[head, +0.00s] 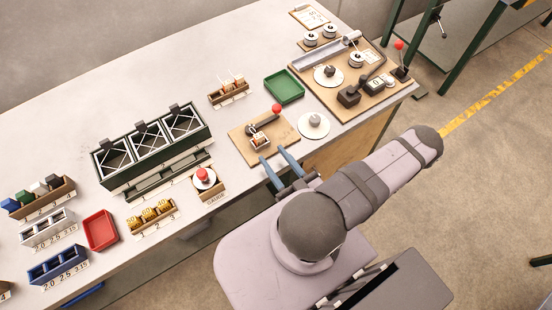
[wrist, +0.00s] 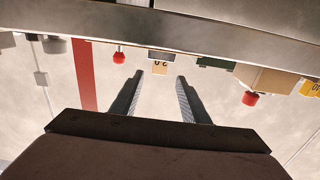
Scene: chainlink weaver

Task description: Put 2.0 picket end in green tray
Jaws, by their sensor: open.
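The green tray (head: 284,87) lies flat and empty near the middle of the bench. My gripper (head: 275,157) is open, its two blue-grey fingers spread at the front edge of the small wooden board (head: 285,132). In the wrist view my gripper (wrist: 160,82) has nothing between its fingers. Beyond the fingertips is an orange tag reading 2.0 (wrist: 160,68), seen upside down. I cannot tell for sure which item is the 2.0 picket end. A small copper-coloured piece with a white label (head: 260,140) sits on the small board.
A red-knobbed lever (head: 276,108) stands on the small board beside a round white plate (head: 313,125). A wooden rack (head: 228,95) is left of the green tray. A larger tool board (head: 340,105) is right. A dark three-bay rack (head: 150,150) and red tray (head: 101,231) stand left.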

